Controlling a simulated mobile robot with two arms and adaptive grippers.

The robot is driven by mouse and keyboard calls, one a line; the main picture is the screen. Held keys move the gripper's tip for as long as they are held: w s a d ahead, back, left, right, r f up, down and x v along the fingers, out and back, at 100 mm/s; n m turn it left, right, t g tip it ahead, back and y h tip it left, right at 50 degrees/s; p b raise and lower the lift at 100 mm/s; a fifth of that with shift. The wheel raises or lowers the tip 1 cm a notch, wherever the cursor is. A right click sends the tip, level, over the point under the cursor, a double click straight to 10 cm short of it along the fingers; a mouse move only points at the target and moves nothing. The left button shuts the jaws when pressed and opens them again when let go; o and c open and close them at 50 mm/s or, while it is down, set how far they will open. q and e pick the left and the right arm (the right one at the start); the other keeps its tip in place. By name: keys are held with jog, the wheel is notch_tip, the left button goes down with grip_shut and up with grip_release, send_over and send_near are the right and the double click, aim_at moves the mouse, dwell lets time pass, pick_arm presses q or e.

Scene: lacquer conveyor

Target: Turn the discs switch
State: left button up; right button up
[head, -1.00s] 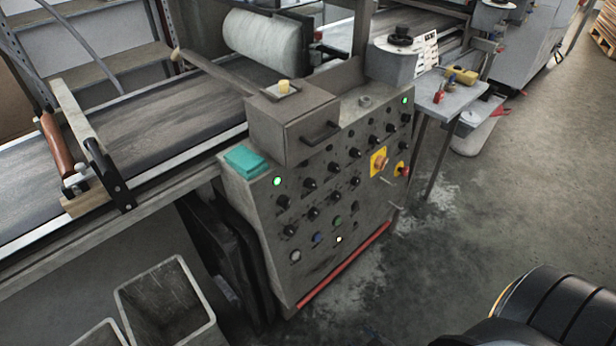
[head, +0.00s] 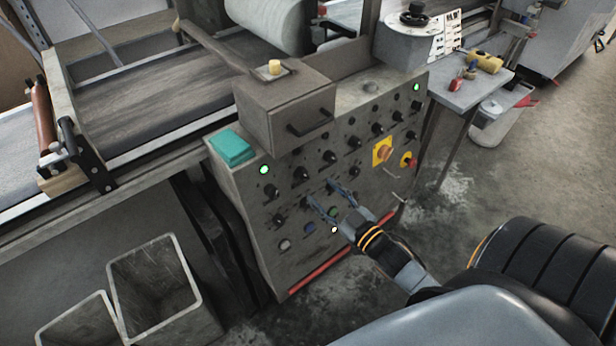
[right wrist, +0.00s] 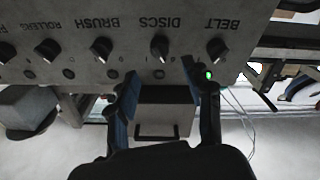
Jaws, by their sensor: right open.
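The grey control panel (head: 330,245) carries rows of black knobs. In the right wrist view its lettering is upside down, and the knob by the DISCS label (right wrist: 160,47) sits between the BELT knob (right wrist: 217,49) and the BRUSH knob (right wrist: 102,48). The discs switch also shows in the head view (head: 302,174). My right gripper (head: 323,195) is open and empty in front of the panel, over the lower knob rows. In the right wrist view its fingers (right wrist: 162,92) are spread below the DISCS knob, apart from it. My left gripper is not in view.
A box with a handle (head: 285,110) and a teal block (head: 232,147) sit on top of the panel. A yellow-backed red switch (head: 407,160) is at its right. Grey bins (head: 157,290) stand at lower left.

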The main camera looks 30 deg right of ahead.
aim_at(306, 177)
jog(key=w, duration=0.6)
jog(key=shift+a, duration=0.25)
jog(key=shift+w, duration=0.45)
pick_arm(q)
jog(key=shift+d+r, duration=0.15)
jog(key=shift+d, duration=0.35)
pick_arm(e)
grip_shut()
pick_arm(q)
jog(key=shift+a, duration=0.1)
